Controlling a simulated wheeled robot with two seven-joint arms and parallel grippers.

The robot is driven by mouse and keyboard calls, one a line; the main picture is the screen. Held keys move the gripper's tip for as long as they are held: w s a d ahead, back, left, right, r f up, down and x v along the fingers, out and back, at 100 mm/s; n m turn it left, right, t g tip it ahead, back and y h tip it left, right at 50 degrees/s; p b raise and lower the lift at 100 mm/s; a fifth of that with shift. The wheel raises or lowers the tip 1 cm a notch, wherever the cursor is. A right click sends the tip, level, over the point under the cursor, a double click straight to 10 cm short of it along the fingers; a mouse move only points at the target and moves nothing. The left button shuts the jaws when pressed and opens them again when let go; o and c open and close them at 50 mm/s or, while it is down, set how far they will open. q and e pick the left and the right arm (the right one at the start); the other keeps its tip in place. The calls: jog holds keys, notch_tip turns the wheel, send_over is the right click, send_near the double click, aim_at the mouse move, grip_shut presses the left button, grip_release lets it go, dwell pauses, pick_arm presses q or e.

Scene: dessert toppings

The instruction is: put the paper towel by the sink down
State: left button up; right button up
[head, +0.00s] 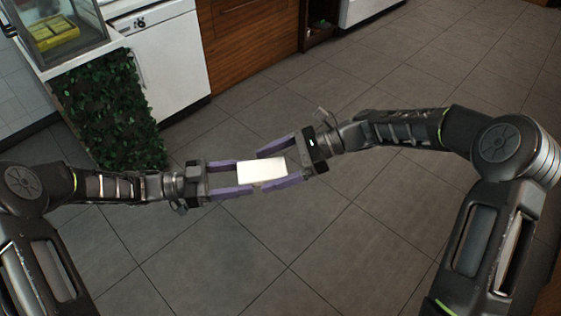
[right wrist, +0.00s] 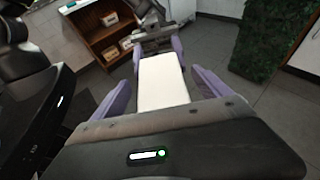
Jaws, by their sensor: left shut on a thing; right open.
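The paper towel is a white block (head: 261,172) held in the air near the middle of the head view. My left gripper (head: 240,177) comes from the left with purple fingers and is shut on its left end. My right gripper (head: 264,170) comes from the right, open, with its purple fingers on either side of the towel. In the right wrist view the towel (right wrist: 163,83) lies between the spread right fingers, with my left gripper (right wrist: 158,48) at its far end. No sink can be made out.
A white cabinet (head: 165,62) and leafy green panel (head: 105,112) stand at the upper left, beside a glass case (head: 62,28) with yellow contents. A wooden cabinet (head: 252,40) is behind. A wooden shelf (right wrist: 105,28) holds small boxes. Grey tiled floor (head: 330,235) is open below.

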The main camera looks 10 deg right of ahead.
jog(key=shift+c, duration=0.2)
jog(key=c, duration=1.4)
pick_arm(q)
jog(key=o, duration=1.4)
jog(key=shift+a, duration=0.15)
jog(key=a, duration=1.1)
jog(key=shift+s+a, duration=0.4)
jog(key=shift+d, duration=0.1)
